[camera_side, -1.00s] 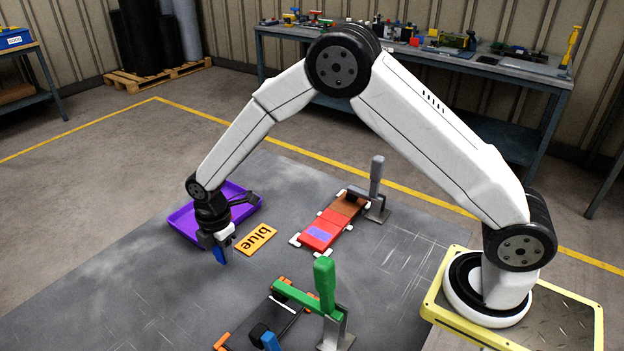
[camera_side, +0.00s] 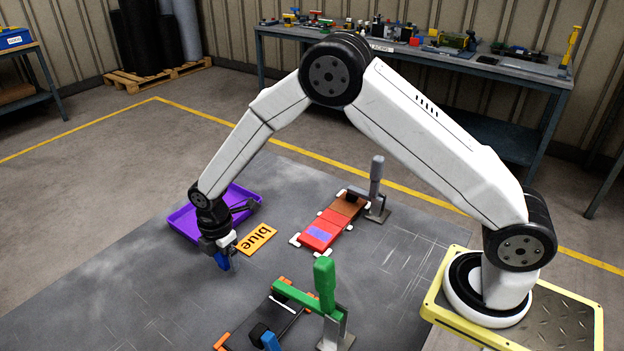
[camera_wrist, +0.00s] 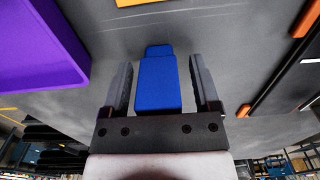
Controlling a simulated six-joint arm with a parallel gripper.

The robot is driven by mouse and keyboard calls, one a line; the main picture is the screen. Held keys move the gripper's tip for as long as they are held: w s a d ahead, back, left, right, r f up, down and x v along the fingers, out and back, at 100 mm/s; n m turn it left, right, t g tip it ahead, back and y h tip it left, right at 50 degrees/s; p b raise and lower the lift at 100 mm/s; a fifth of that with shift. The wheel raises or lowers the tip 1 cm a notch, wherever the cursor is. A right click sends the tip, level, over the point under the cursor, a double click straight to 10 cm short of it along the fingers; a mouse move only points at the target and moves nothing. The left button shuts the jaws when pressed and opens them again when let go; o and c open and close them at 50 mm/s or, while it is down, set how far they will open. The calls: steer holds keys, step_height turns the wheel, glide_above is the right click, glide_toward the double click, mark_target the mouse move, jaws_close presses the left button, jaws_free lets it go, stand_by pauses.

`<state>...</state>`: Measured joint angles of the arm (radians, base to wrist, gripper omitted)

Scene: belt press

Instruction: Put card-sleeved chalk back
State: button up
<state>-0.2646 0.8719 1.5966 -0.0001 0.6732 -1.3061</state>
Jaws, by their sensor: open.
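A blue block with a narrower blue end, likely the sleeved chalk, stands between my fingers in the wrist view (camera_wrist: 158,82); it also shows low under my gripper in the side view (camera_side: 222,261). My gripper (camera_wrist: 160,85) is open, with a finger on each side of the block and a narrow gap at each. In the side view my gripper (camera_side: 224,262) is low over the grey mat, just in front of the orange "blue" plate (camera_side: 257,239). Whether the block touches the mat is unclear.
A purple tray (camera_side: 183,226) lies behind my gripper, partly hidden by my arm. A red and brown fixture (camera_side: 320,232) with a grey handle (camera_side: 376,178) stands to the right. A green-handled clamp (camera_side: 324,285) stands in front. The mat is clear at front left.

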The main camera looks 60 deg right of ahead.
steer(key=shift+r, duration=0.15)
step_height(320, 180, up, 12)
steer(key=shift+r, duration=0.1)
stand_by(0.6)
steer(key=shift+d, duration=0.1)
stand_by(0.4)
steer(key=s+d+m+t, duration=0.1)
steer(key=s+d+m, duration=0.5)
steer(key=s+m, duration=0.3)
steer(key=s+d+m+t, duration=0.1)
steer(key=s+d+m, duration=0.5)
steer(key=s+m, duration=0.3)
steer(key=shift+s+d+f+t, duration=0.3)
steer(key=shift+s+d, duration=0.1)
steer(key=shift+s, duration=0.55)
